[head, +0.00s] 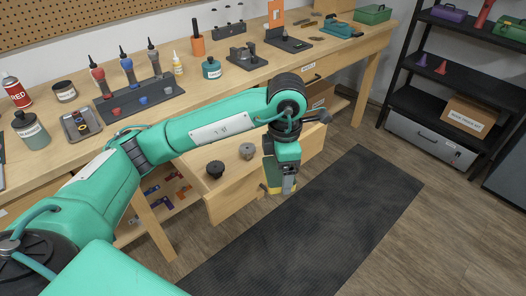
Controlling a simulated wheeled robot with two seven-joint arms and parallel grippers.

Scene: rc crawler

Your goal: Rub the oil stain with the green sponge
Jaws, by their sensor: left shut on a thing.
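My left arm reaches across from the left, and my left gripper (287,186) points down in front of the workbench's open drawer. It is shut on the green sponge (271,174), a small block with a green face and a yellowish lower edge. The gripper partly hides the sponge. The sponge is held up beside the drawer's right part; whether it touches the drawer cannot be told. I cannot make out the oil stain in this view. My right gripper is out of view.
The wooden workbench (215,95) carries bottles, a dark rack (140,100), a metal tray (80,124) and tools. The open drawer (235,203) holds a black knob-like part (215,169) and a grey one (247,151). A dark mat (335,215) covers clear floor. Black shelves (455,85) stand right.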

